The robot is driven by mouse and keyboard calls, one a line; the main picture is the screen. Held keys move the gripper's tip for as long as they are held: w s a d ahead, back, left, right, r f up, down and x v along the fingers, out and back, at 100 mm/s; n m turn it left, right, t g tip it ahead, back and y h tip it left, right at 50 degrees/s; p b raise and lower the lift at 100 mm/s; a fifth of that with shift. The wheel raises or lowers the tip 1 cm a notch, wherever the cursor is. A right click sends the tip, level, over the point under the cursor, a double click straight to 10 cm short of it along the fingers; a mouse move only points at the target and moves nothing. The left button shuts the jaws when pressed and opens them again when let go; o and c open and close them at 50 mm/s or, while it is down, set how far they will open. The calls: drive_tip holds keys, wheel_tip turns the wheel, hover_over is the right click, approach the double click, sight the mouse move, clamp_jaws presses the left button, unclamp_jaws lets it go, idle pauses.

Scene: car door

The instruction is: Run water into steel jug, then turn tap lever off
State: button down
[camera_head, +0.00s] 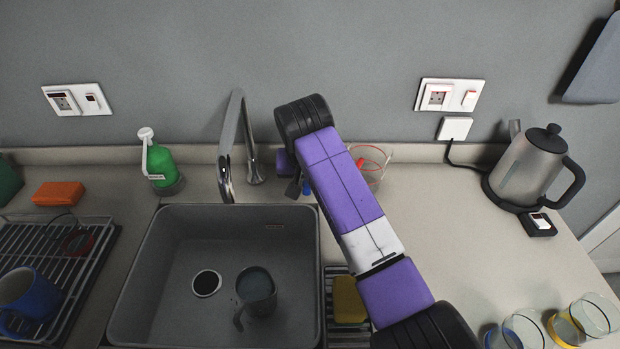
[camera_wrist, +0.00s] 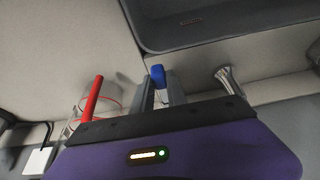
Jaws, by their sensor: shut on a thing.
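The steel jug (camera_head: 257,302) stands upright in the sink basin, right of the drain, its handle toward the lower left. A bluish-grey surface shows inside it; I cannot tell how full it is. The chrome tap (camera_head: 231,135) arches over the back of the sink, and no stream shows below its spout. In the wrist view, the flared chrome piece (camera_wrist: 228,78) appears to be part of the tap. My gripper (camera_wrist: 159,92) is shut on a small blue piece (camera_wrist: 157,74), which appears to be the tap lever. In the head view my arm largely hides this grip.
A glass (camera_head: 381,160) with a red-handled item stands just right of my gripper. A green bottle (camera_head: 160,163) is left of the tap. A yellow sponge (camera_head: 349,299) lies right of the basin (camera_head: 150,290). A kettle (camera_head: 535,165) and several glasses stand at right.

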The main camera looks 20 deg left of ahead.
drive_tip(key=c, duration=1.3)
unclamp_jaws()
drive_tip(key=shift+r, duration=0.1)
drive_tip(key=shift+b+v, duration=0.4)
drive_tip(key=shift+v, duration=3.45)
